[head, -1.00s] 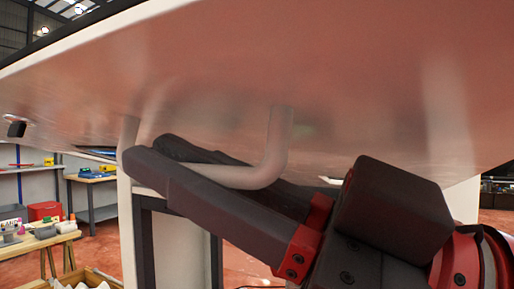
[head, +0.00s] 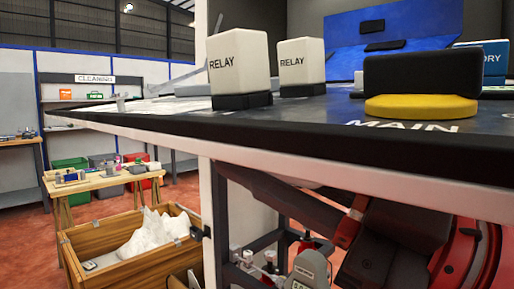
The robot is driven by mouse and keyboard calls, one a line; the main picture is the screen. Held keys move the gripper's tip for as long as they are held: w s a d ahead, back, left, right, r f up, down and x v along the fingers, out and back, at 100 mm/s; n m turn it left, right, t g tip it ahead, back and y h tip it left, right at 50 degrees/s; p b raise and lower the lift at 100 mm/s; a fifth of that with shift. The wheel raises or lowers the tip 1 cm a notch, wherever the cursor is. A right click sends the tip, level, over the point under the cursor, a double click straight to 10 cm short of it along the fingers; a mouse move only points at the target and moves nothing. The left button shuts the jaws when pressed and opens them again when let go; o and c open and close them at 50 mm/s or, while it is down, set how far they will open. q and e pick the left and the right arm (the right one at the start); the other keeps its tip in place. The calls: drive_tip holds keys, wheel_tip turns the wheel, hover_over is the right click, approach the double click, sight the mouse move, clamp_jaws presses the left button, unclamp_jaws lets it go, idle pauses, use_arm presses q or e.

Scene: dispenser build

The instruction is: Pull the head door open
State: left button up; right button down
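A white panel that appears to be the head door (head: 340,180) lies nearly level across the middle and right. Its dark upper face carries the lettering MAIN and white blocks marked RELAY (head: 240,62). My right gripper (head: 275,190) is underneath the panel, its dark fingers partly hidden by the panel's edge. The handle is hidden or too unclear to make out, so the grip on it cannot be judged. My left gripper is not in view.
A yellow disc with a dark block (head: 420,105) sits on the panel. A blue board (head: 365,45) stands behind. At lower left are a wooden crate (head: 105,245) with white contents and a wooden table (head: 95,183). Red floor between them is clear.

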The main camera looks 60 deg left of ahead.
drive_tip(key=shift+w+f, duration=0.2)
drive_tip(key=shift+f, duration=0.35)
drive_tip(key=c, duration=1.2)
unclamp_jaws()
drive_tip(key=p+v, duration=0.3)
drive_tip(key=v, duration=1.4)
drive_tip(key=shift+d+f+p, duration=0.1)
drive_tip(key=shift+d+p, duration=0.05)
drive_tip(key=shift+p, duration=0.2)
